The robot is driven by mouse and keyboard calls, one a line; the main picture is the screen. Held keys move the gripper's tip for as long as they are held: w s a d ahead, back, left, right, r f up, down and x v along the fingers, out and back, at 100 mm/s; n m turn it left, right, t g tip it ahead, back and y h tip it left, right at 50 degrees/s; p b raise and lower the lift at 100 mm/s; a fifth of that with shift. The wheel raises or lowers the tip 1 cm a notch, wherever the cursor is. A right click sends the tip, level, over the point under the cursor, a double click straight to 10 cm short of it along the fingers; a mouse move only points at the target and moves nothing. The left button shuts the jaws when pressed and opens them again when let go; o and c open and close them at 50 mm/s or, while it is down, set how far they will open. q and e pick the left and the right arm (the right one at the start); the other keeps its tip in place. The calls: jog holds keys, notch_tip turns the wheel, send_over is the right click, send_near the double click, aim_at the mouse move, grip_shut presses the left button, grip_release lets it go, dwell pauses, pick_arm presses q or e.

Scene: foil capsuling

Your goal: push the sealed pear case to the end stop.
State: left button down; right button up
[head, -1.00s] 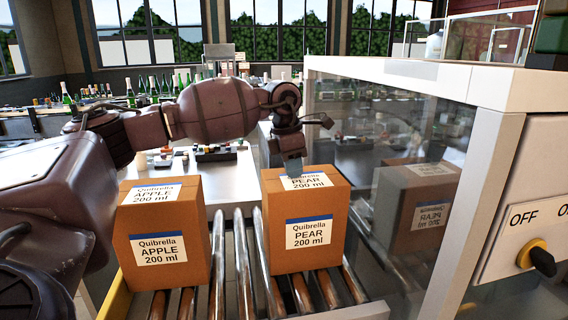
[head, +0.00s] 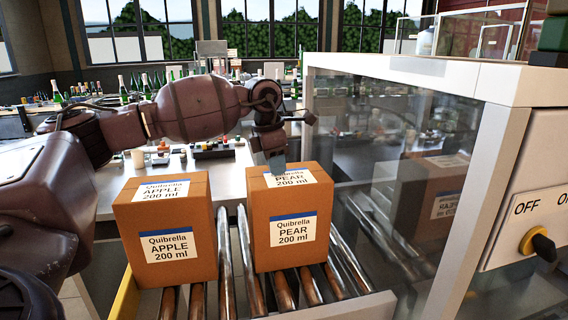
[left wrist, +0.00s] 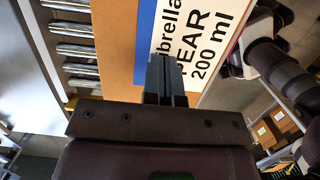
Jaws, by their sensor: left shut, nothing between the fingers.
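The pear case (head: 258,235) is a closed cardboard box with Quibrella PEAR labels, upright on the roller conveyor (head: 226,265). The apple case (head: 187,272) stands upright to its left, with a narrow gap between them. My left gripper (head: 276,165) is shut and empty, pointing down at the back of the pear case's top; I cannot tell whether it touches. In the left wrist view my shut fingers (left wrist: 166,78) lie in front of the pear case's label (left wrist: 193,40). I cannot clearly identify the end stop. My right gripper is out of view.
A yellow rail (head: 126,298) edges the conveyor's left end. A clear-walled machine with a white frame (head: 497,165) stands right, its pane reflecting the case. A switch panel (head: 530,225) is at far right. A bench with bottles (head: 122,92) is behind.

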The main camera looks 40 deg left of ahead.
pick_arm(q)
jog(key=s+a+f, duration=0.1)
jog(key=s+a, duration=0.4)
jog(key=s, duration=0.2)
jog(key=shift+s+a+f+g, duration=0.2)
jog(key=shift+a+g, duration=0.1)
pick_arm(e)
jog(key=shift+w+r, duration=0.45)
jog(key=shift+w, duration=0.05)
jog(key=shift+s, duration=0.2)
pick_arm(q)
jog(key=shift+r+p, duration=0.65)
jog(key=shift+r, duration=0.25)
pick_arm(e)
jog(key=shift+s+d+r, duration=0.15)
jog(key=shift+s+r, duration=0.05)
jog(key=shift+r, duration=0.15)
